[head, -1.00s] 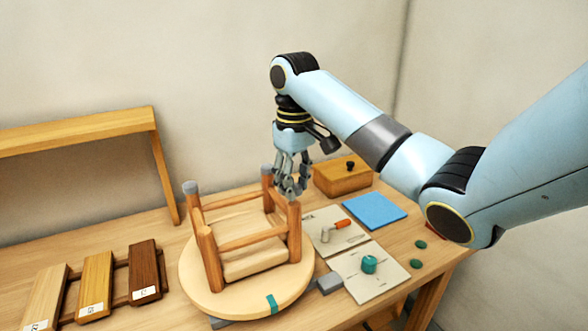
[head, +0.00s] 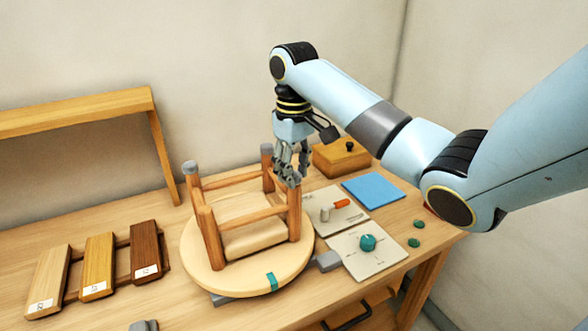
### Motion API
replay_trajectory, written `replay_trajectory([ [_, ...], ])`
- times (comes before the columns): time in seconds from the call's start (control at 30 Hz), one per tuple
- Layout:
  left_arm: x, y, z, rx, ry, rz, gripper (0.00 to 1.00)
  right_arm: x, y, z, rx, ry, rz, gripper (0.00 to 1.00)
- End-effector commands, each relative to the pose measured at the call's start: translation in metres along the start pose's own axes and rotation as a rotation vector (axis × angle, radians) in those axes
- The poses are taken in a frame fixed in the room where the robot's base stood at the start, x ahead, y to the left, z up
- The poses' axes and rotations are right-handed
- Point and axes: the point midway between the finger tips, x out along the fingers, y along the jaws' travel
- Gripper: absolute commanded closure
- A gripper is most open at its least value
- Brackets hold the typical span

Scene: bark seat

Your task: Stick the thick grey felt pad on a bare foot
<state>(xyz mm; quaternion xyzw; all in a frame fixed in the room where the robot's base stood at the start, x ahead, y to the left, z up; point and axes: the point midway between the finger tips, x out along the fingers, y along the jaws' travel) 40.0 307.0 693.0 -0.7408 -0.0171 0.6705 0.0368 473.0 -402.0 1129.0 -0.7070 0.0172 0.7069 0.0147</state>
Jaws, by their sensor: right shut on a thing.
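An upturned wooden stool (head: 251,213) stands legs-up on a round pale turntable (head: 207,277). Its left back foot (head: 190,167) and far back foot (head: 267,150) carry grey caps. The front left foot (head: 205,211) looks bare. My right gripper (head: 290,178) is shut at the top of the right leg (head: 295,212). A small grey piece, seemingly the felt pad (head: 294,182), shows at its fingertips, on or just over that foot. The fingers partly hide it, so I cannot tell whether it is stuck. My left gripper is out of view.
Right of the stool lie two pale cards, one with an orange-handled tool (head: 341,203), one with a teal knob-like piece (head: 367,243). Wood samples (head: 98,266) lie left.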

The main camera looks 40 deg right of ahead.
Motion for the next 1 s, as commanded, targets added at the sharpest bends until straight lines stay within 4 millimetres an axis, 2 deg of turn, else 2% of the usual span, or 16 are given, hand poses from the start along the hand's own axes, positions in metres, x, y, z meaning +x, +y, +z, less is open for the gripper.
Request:
replay_trajectory([
  [0.63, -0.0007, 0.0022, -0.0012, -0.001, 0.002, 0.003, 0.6, 0.0052, -0.0001, 0.0002, 0.0, -0.001, 0.0, 0.79],
  [0.67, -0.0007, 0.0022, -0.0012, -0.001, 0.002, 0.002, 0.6, 0.0052, 0.0, 0.0001, 0.0, 0.0, 0.0, 0.67],
  [0.83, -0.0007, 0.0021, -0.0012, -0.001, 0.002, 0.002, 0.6, 0.005, -0.0001, 0.0001, 0.0, 0.0, 0.0, 0.44],
  [1.0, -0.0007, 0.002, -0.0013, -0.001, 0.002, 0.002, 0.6, 0.0049, -0.0001, 0.0001, 0.0, 0.0, 0.0, 0.42],
])
